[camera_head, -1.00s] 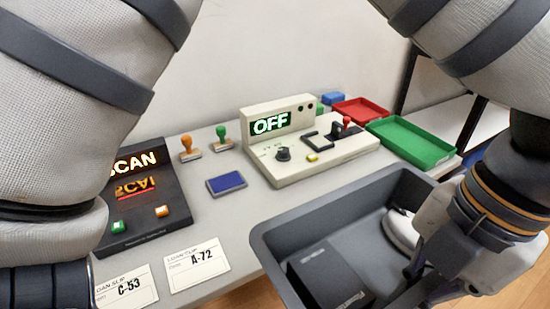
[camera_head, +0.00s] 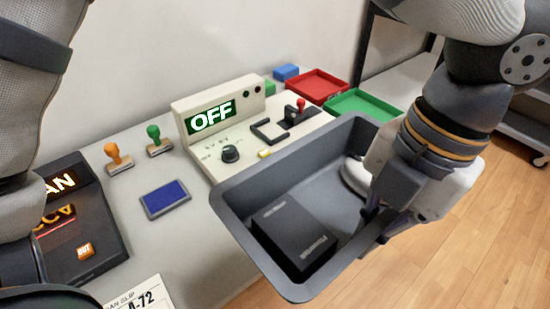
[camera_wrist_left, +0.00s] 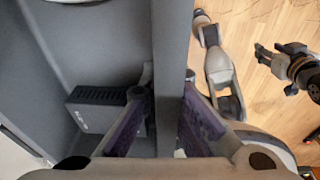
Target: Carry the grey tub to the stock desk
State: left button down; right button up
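The grey tub (camera_head: 232,205) is a deep open box, partly over the desk and partly over the wooden floor; I cannot tell whether it touches the desk. A black box (camera_head: 293,233) and a white rounded thing (camera_head: 352,178) lie inside it. My left gripper (camera_head: 372,222) is at the tub's right side. In the left wrist view, its fingers (camera_wrist_left: 166,125) stand on both sides of the tub wall (camera_wrist_left: 170,60), closed on it. The black box (camera_wrist_left: 95,105) shows inside the tub there. A dark gripper-like part (camera_wrist_left: 278,68), perhaps my right gripper, is unclear.
The desk (camera_head: 195,245) carries a cream switch box reading OFF (camera_head: 210,118), a black scanner (camera_head: 80,230), two stamps, a blue pad (camera_head: 166,198) and a paper slip (camera_head: 140,295). Red (camera_head: 318,86) and green (camera_head: 360,103) trays stand behind. Floor is open at right.

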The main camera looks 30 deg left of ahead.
aim_at(342, 188)
pick_arm(q)
jog(key=shift+w+a+f, duration=0.15)
jog(key=shift+w, duration=0.05)
jog(key=w+a+f, duration=0.1)
jog(key=w, duration=0.1)
jog(key=w+a+f, duration=0.3)
jog(key=w+a, duration=0.1)
jog(key=shift+w+a+f+b, duration=0.2)
jog(key=shift+w+a+b, duration=0.05)
jog(key=shift+w+b, duration=0.15)
jog(key=w+f, duration=0.1)
jog(key=w+a+f, duration=0.1)
jog(key=f, duration=0.1)
jog(key=w+a+f, duration=0.1)
jog(key=shift+a+f, duration=0.15)
jog(key=shift+f, duration=0.05)
jog(key=shift+w+a+f, duration=0.15)
jog(key=shift+w+f, duration=0.05)
jog(key=shift+f, duration=0.1)
jog(key=shift+w+f+b, duration=0.15)
jog(key=shift+f+b, duration=0.2)
jog(key=shift+f, duration=1.25)
pick_arm(e)
jog(key=shift+s+f+g, duration=0.4)
jog(key=shift+s+f, duration=0.5)
jog(key=shift+s, duration=0.15)
pick_arm(q)
jog(key=shift+f, duration=0.1)
